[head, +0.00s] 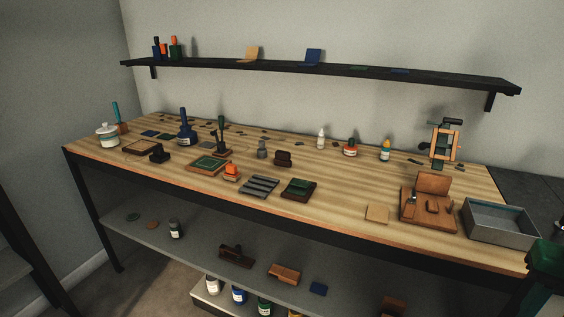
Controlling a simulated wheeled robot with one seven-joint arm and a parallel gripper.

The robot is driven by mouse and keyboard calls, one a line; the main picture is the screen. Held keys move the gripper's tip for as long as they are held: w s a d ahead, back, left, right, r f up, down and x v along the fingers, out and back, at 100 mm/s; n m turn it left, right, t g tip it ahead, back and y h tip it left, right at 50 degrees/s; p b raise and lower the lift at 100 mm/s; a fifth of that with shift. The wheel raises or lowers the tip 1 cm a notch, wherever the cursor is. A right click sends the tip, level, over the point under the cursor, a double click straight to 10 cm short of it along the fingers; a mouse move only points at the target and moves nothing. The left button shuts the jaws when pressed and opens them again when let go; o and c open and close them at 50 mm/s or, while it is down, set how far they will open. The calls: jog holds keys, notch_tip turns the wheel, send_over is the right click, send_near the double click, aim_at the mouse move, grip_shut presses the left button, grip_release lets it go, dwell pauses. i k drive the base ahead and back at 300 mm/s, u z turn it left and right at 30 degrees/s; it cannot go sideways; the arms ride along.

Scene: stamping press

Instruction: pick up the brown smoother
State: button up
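I cannot tell for sure which brown thing is the brown smoother. A small dark brown block-like tool (283,158) stands near the middle of the workbench. A dark brown tool (236,257) and a lighter orange-brown one (284,274) lie on the grey shelf under the bench. All are small in this view, and nothing touches them. My gripper is not in view.
The wooden workbench (340,203) holds bottles, stamps, a grooved dark block (260,187), a wooden fixture (428,205) and a grey metal tray (499,221). A black wall shelf (290,67) hangs behind. A dark green object (545,265) stands at the right edge.

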aim_at(282, 157)
jog(key=u, duration=2.75)
jog(key=i, duration=1.1)
jog(key=z, duration=1.95)
jog(key=i, duration=0.1)
jog(key=z, duration=0.95)
